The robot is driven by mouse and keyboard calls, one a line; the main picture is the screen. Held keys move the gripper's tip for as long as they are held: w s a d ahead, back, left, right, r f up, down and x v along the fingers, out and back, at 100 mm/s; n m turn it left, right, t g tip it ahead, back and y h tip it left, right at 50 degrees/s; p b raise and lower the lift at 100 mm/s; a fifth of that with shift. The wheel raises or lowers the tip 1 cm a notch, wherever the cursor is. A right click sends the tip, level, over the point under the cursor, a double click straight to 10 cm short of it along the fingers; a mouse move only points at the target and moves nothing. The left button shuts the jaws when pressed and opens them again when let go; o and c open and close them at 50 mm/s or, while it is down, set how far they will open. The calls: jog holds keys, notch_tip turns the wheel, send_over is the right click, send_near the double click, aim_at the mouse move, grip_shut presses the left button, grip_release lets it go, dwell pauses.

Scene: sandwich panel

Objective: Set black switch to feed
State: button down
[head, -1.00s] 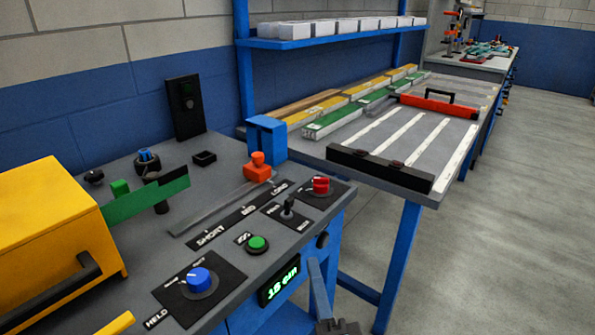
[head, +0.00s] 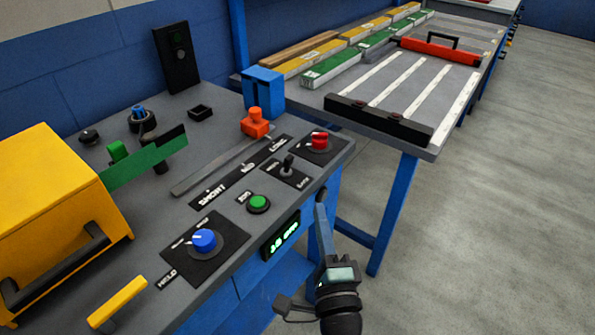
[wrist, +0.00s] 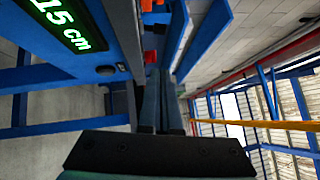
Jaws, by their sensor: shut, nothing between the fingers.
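The black switch (head: 288,163) is a small toggle lever on a black label plate, between the red knob (head: 319,142) and the green button (head: 258,203). Its lever stands up with a slight lean. The plate has a small label at each end, too blurred to read surely. My gripper (head: 321,197) is shut and empty, its fingers pointing up beside the front edge of the console, below and to the right of the switch. In the wrist view the shut fingers (wrist: 160,85) point away along the console front. The switch is not visible there.
An orange slider handle (head: 255,122) stands behind the switch. A blue knob (head: 204,241) and a yellow housing (head: 55,215) lie left. The green display (head: 281,236) is on the console front. A side table (head: 425,150) stands right; open floor lies in front.

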send_near(291, 160)
jog(key=w+d, duration=0.3)
jog(key=w, duration=0.1)
jog(key=shift+w+a+r+p, duration=0.15)
jog(key=shift+w+a+p, duration=0.3)
jog(key=shift+w+a, duration=0.95)
jog(key=shift+a, duration=0.15)
jog(key=shift+r, duration=0.15)
jog(key=r+p, duration=0.1)
jog(key=p, duration=0.3)
jog(key=shift+w+a+n+g, duration=0.1)
jog(key=shift+a+n+g, duration=0.05)
jog(key=shift+n+g, duration=0.2)
jog(key=n+g+p, duration=0.1)
jog(key=p, duration=0.2)
jog(key=n+p, duration=0.1)
jog(key=p, duration=0.3)
jog(key=shift+w+a+r+g, duration=0.25)
jog(key=shift+a+r+g, duration=0.1)
jog(key=shift+a, duration=0.05)
jog(key=shift+f, duration=0.35)
jog(key=shift+d, duration=0.1)
